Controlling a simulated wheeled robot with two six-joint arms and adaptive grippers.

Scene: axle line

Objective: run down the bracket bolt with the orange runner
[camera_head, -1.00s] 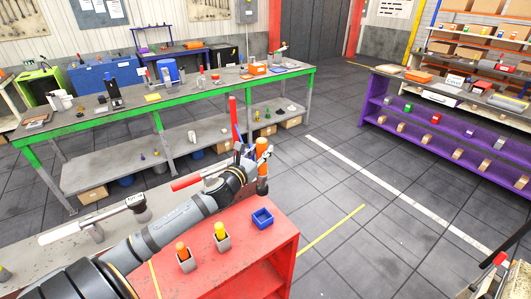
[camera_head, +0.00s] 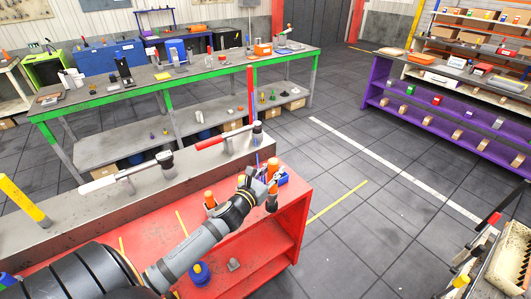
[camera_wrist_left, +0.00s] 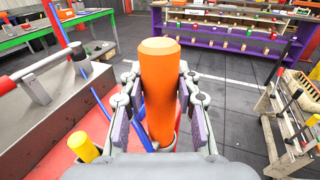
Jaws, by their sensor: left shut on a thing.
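My left gripper (camera_head: 262,185) is shut on the orange runner (camera_head: 273,165), above the far right part of the red bench (camera_head: 270,240). In the left wrist view the orange runner (camera_wrist_left: 160,85) stands between both fingers of my left gripper (camera_wrist_left: 155,105), and its lower end is partly hidden. A second orange-topped tool (camera_head: 210,198) stands on the bench, left of my gripper. A yellow-topped tool (camera_wrist_left: 83,147) stands low left in the left wrist view. I cannot make out the bracket bolt. My right gripper is not in view.
A grey steel beam (camera_head: 125,215) runs behind the bench, with a red-handled (camera_head: 212,143) and a white-handled (camera_head: 100,182) tool on it. A blue round piece (camera_head: 199,272) lies nearer.

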